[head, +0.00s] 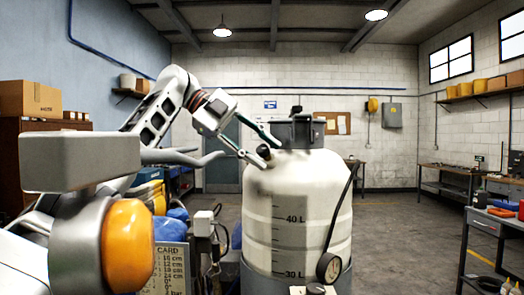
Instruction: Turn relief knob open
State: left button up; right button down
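A small black knob (263,152) sits on the left shoulder of the large white tank (290,215); I take it for the relief knob. My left gripper (270,155) reaches in from the upper left. Its two fingers are spread, one above and one below the knob, and the knob shows between them. I cannot tell whether either finger touches it. Which way the knob is turned is too small to tell. My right gripper is not in view.
A tool bench (497,224) is at right; open floor lies between.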

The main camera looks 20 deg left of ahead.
pick_arm(q)
jog(key=shift+a+r, duration=0.15)
jog(key=shift+r, duration=0.05)
jog(key=v, duration=0.3)
jog(key=shift+a+f, duration=0.15)
jog(key=shift+a, duration=0.2)
send_near(258, 149)
jog(key=s+a+f, duration=0.1)
jog(key=a+f, duration=0.3)
jog(key=a, duration=0.1)
jog(key=shift+s, duration=0.35)
jog(key=shift+f, duration=0.2)
